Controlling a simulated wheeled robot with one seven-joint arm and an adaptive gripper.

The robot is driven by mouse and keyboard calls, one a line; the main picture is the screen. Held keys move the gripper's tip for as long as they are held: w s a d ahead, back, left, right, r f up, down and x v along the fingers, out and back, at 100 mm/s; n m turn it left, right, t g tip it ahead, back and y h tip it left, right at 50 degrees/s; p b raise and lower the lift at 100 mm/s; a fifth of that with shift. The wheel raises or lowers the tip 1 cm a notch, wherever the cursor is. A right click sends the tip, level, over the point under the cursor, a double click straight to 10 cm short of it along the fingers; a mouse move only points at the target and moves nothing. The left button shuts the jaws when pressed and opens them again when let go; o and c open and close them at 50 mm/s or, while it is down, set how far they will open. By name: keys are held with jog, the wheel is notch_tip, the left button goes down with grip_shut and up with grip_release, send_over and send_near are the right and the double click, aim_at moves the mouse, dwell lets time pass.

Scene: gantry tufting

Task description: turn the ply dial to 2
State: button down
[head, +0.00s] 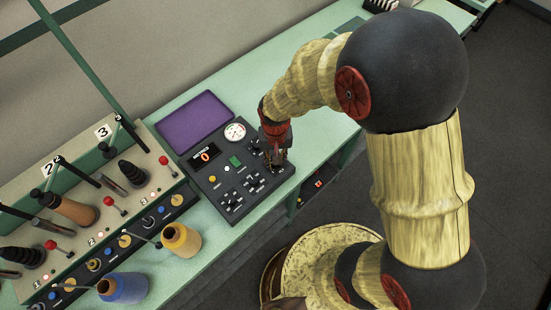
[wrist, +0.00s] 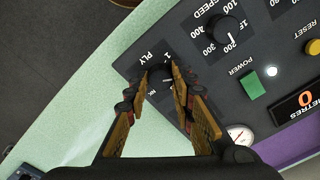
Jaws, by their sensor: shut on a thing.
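The ply dial (wrist: 160,75) is a small black knob beside the white word PLY, near the edge of the dark control panel (wrist: 196,62). My gripper (wrist: 162,73) is shut on the dial, with one fingertip on each side of it. The fingers cover much of the dial and its scale. A 1 shows by the dial, but I cannot tell which number it points to. In the head view my gripper (head: 278,163) reaches down to the panel's right end and hides the dial.
The speed dial (wrist: 224,29), green power button (wrist: 252,85), orange reset button (wrist: 313,47) and round gauge (wrist: 239,136) are close by. The display (head: 205,156) reads 0. Yarn cones, such as the yellow one (head: 181,240), stand at left.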

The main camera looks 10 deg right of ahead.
jog(key=c, duration=1.5)
grip_release()
notch_tip(320, 180, up, 12)
